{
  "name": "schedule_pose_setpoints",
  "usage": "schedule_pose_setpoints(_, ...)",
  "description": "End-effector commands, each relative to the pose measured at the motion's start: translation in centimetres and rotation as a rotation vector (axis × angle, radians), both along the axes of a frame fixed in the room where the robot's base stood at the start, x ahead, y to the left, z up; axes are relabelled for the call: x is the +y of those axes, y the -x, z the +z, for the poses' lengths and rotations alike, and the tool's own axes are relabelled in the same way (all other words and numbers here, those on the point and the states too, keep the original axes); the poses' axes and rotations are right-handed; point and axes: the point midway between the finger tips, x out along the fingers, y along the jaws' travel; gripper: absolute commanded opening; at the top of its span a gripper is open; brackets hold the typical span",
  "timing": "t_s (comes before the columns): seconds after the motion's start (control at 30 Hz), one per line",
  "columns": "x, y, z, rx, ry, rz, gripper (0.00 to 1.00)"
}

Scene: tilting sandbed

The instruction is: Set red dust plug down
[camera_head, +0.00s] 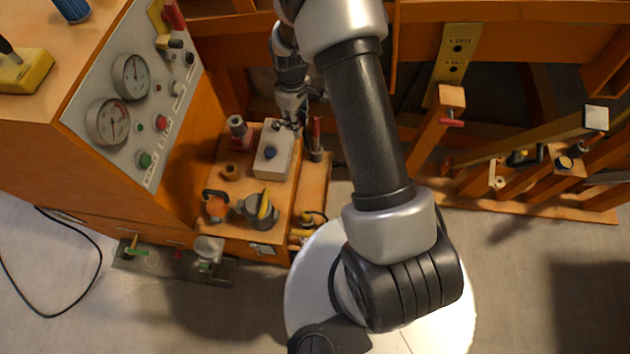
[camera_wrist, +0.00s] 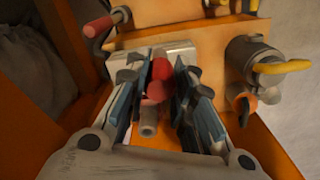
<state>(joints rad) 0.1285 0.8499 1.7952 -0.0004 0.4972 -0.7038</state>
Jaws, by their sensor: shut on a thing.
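My gripper (camera_wrist: 157,72) has its two dark fingers closed on the sides of the red dust plug (camera_wrist: 160,70). A grey tube-like piece (camera_wrist: 148,122) shows just below the plug in the wrist view; I cannot tell whether they touch. A pale block (camera_wrist: 140,58) lies behind the fingers. The held plug cannot be made out there. Whether the plug rests on a surface cannot be told.
A yellow-handled valve (camera_head: 261,210) stands at the bench front. A red-topped grey fitting (camera_head: 238,130) is left of the white box, and an upright red handle (camera_head: 317,135) is to its right. The gauge panel (camera_head: 135,95) rises at left. Wooden rails (camera_head: 520,145) stand at right.

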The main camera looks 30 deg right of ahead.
Motion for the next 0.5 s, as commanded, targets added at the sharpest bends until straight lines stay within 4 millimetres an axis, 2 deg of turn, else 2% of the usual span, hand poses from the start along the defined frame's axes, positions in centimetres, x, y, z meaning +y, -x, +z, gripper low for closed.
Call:
schedule_pose_setpoints(0.03,-0.8,0.5,-2.7,0.009,-0.001,0.062,0.06)
schedule_pose_setpoints(0.2,-2.7,1.7,-8.8,0.005,-0.002,0.261,0.06)
schedule_pose_setpoints(0.3,-3.3,2.4,-11.1,0.003,-0.002,0.338,0.06)
schedule_pose_setpoints(0.5,-3.7,2.9,-13.8,-0.001,0.0,0.402,0.06)
